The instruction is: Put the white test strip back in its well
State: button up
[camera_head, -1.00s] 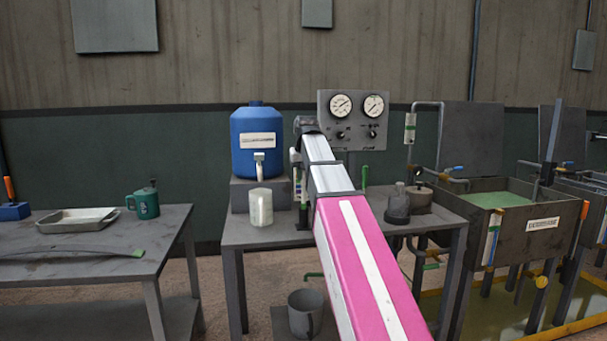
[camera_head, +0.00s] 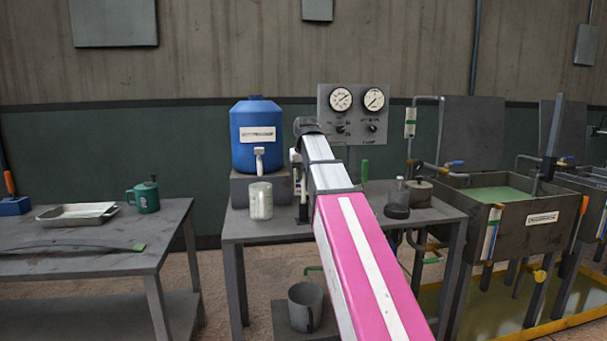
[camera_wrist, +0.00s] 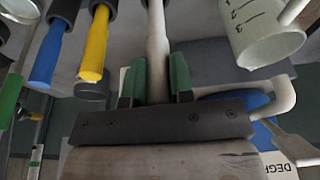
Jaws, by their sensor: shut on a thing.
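In the wrist view my gripper (camera_wrist: 157,82) is shut on the white test strip (camera_wrist: 157,45), between its green-padded fingers. The strip runs from the jaws to the top edge of the picture. A bit of grey shows beside its far end, but I cannot tell whether that end is in a well. A blue strip (camera_wrist: 48,52) and a yellow strip (camera_wrist: 94,48) stand to the left, their far ends at grey round holders. A green strip (camera_wrist: 10,100) is at the left edge. In the head view my arm hides most of the gripper and rack.
A clear measuring jug (camera_wrist: 262,35) is close right of the strip; it also shows on the middle table (camera_head: 262,234). The blue tank (camera_head: 257,115) stands behind it. Gauges (camera_head: 355,100) are behind my arm. A dark bottle (camera_head: 397,203) stands to the right.

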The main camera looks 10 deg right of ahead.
aim_at(303, 185)
jog(key=shift+f, duration=1.8)
jog(key=o, duration=0.9)
jog(key=shift+r, duration=0.1)
jog(key=v, duration=1)
jog(key=shift+r, duration=0.3)
jog(key=shift+s, duration=0.1)
